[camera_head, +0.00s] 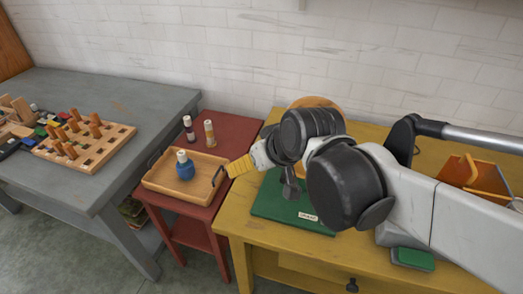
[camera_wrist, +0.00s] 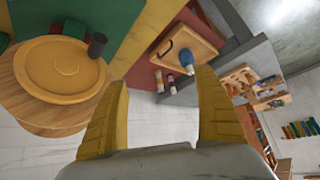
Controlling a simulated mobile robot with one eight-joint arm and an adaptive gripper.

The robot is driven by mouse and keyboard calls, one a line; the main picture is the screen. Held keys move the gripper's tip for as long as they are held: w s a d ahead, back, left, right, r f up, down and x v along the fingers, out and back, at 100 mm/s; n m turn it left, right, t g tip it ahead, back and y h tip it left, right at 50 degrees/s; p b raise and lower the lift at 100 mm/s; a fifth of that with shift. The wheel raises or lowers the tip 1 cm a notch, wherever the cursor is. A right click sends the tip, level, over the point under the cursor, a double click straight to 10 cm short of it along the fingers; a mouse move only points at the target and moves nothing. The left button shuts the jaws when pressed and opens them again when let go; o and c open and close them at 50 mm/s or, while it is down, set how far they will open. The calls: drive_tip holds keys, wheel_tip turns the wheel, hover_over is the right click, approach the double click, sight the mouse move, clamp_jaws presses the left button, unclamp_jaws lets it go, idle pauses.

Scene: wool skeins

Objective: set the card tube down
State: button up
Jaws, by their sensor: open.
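A pale tube with a round blue body around its lower part (camera_head: 185,168) stands upright in the wooden tray (camera_head: 158,184); I take it for the card tube with wool on it. It also shows in the wrist view (camera_wrist: 187,58), beyond my fingertips. My gripper (camera_head: 240,166) has yellow fingers, near the tray's right handle in the head view. In the wrist view (camera_wrist: 162,78) the fingers are wide apart with nothing held between them. The tube's foot is hidden by the blue body.
Two slim upright tubes, one dark (camera_head: 189,128) and one tan (camera_head: 209,133), stand behind the tray on the red table (camera_head: 235,125). A green board (camera_head: 270,200) lies on the yellow table. A round wooden disc (camera_wrist: 65,68) is beside it. A pegboard (camera_head: 85,148) is on the grey table.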

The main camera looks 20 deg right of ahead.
drive_tip(key=s+d+f+m+h, duration=0.1)
drive_tip(key=s+d, duration=0.2)
drive_tip(key=s, duration=0.5)
drive_tip(key=shift+d+m+g+h, duration=0.3)
drive_tip(key=shift+d+m+h, duration=0.1)
drive_tip(key=shift+w, duration=0.1)
idle(0.4)
